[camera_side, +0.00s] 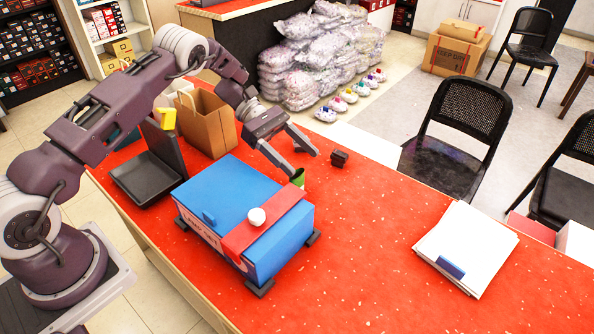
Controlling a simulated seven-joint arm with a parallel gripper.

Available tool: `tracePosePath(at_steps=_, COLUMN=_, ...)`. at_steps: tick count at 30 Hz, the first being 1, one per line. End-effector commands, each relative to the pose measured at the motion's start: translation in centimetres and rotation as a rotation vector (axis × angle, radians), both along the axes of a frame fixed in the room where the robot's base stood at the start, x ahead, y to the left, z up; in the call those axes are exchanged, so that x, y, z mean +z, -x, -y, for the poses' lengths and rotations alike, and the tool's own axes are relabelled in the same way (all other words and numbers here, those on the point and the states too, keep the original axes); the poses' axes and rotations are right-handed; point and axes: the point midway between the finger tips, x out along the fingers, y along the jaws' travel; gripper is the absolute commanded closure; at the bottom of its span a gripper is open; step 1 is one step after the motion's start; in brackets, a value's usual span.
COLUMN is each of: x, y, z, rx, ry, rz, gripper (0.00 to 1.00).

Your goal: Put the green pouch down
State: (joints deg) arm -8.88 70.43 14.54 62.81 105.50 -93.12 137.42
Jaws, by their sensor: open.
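The green pouch (298,178) is a small green object at the far right corner of the blue box. Its lower part is partly hidden by the box, so I cannot tell exactly what it rests on. My gripper (306,163) is open, with its fingers spread and pointing down to the right. One fingertip is at the top edge of the pouch; I cannot tell whether they touch. The other fingertip is up and to the right, clear of the pouch.
The blue box (228,200) with a red band and white knob stands on the red counter (370,260). A small dark block (339,158) is right of my gripper. A brown paper bag (207,122) and black stand (145,180) are left. Papers (467,245) lie right; the counter between is clear.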

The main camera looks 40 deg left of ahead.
Motion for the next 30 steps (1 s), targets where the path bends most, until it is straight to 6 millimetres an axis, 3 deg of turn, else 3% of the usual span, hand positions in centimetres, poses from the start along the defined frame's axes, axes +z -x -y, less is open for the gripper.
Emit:
tracePosePath(at_steps=7, x=0.7, y=-0.2, z=0.1, rx=0.009, ry=0.000, rz=-0.001, gripper=0.33)
tracePosePath(at_steps=10, x=3.3, y=-2.7, z=0.6, rx=0.144, ry=-0.004, rz=-0.008, gripper=0.33)
tracePosePath(at_steps=11, x=5.0, y=-4.2, z=0.8, rx=0.228, ry=0.001, rz=-0.016, gripper=0.33)
tracePosePath(at_steps=13, x=10.7, y=-8.4, z=0.8, rx=0.509, ry=0.050, rz=-0.064, gripper=0.33)
tracePosePath(at_steps=15, x=17.9, y=-11.6, z=-0.4, rx=0.848, ry=0.184, rz=-0.172, gripper=0.33)
tracePosePath(at_steps=17, x=23.9, y=-12.5, z=-2.3, rx=1.129, ry=0.360, rz=-0.306, gripper=0.33)
tracePosePath(at_steps=18, x=27.4, y=-11.9, z=-3.9, rx=1.302, ry=0.508, rz=-0.417, gripper=0.33)
tracePosePath(at_steps=19, x=29.7, y=-10.9, z=-5.1, rx=1.425, ry=0.633, rz=-0.515, gripper=0.33)
tracePosePath(at_steps=20, x=31.4, y=-9.3, z=-6.3, rx=1.537, ry=0.768, rz=-0.624, gripper=0.33)
tracePosePath(at_steps=21, x=33.1, y=-6.5, z=-7.8, rx=1.671, ry=0.961, rz=-0.786, gripper=0.33)
tracePosePath(at_steps=23, x=33.9, y=-1.0, z=-9.3, rx=1.831, ry=1.263, rz=-1.059, gripper=0.33)
tracePosePath(at_steps=26, x=31.2, y=10.5, z=-9.2, rx=2.006, ry=1.756, rz=-1.567, gripper=0.33)
tracePosePath(at_steps=27, x=29.4, y=15.0, z=-8.4, rx=-1.837, ry=-1.721, rz=1.574, gripper=0.33)
tracePosePath(at_steps=30, x=25.2, y=23.8, z=-5.7, rx=-1.453, ry=-1.510, rz=1.451, gripper=0.33)
